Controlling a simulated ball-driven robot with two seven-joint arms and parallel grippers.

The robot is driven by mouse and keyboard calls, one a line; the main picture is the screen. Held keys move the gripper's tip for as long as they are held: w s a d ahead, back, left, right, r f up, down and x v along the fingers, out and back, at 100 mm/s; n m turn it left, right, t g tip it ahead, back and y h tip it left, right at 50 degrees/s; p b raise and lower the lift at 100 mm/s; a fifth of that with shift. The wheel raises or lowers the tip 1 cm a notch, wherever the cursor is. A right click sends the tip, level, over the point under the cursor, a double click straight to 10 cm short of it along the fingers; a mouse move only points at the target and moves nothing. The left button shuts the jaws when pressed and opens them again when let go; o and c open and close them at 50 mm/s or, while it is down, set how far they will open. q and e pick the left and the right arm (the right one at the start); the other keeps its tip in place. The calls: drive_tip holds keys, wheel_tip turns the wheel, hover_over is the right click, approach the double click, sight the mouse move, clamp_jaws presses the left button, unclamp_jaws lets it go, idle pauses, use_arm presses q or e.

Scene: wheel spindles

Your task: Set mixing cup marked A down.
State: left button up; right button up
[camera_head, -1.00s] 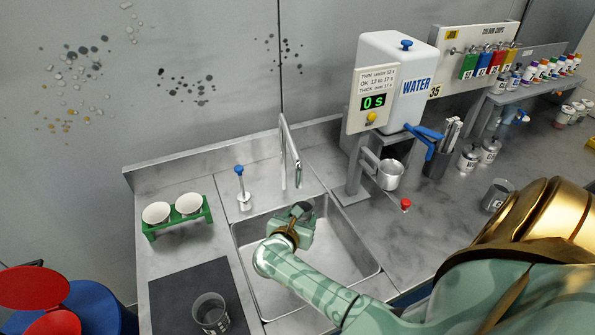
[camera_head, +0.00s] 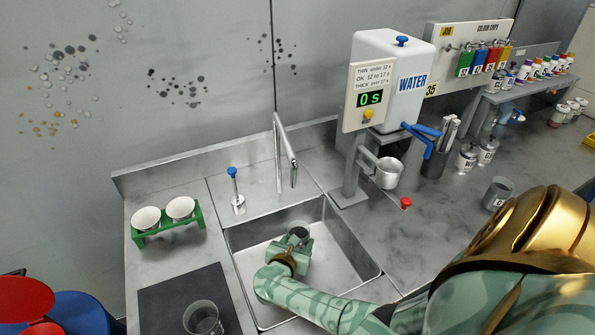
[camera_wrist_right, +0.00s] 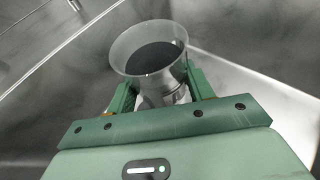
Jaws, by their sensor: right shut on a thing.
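A mixing cup (camera_head: 299,229) is held by my right gripper (camera_head: 297,243) in the sink area, seen in the head view. In the right wrist view the cup (camera_wrist_right: 150,50) is clear-walled with a flared rim and dark grey inside. The fingers of my right gripper (camera_wrist_right: 160,86) are shut on its lower part from both sides. The cup looks roughly upright. No letter is readable on it, and I cannot tell whether its base touches the sink floor. My left gripper is not in view.
The sink (camera_head: 345,262) has a tap (camera_head: 285,150) behind it. A dark mat (camera_head: 170,293) on the left bears another cup (camera_head: 202,318). A green rack (camera_head: 168,224) holds two white cups. A further grey cup (camera_head: 497,193) stands right, beyond the water dispenser (camera_head: 393,80).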

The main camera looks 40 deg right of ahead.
drive_tip(key=shift+f+b, duration=0.4)
drive_tip(key=shift+f, duration=0.05)
drive_tip(key=o, duration=1)
drive_tip(key=shift+r, duration=0.1)
drive_tip(key=shift+r+p, duration=0.25)
drive_tip(key=shift+p, duration=0.05)
drive_tip(key=shift+w+r+p, duration=0.1)
drive_tip(key=shift+r+p, duration=0.4)
drive_tip(key=shift+p, duration=0.05)
drive_tip(key=p+v, duration=0.1)
drive_tip(key=v, duration=1.1)
drive_tip(key=shift+f, duration=0.15)
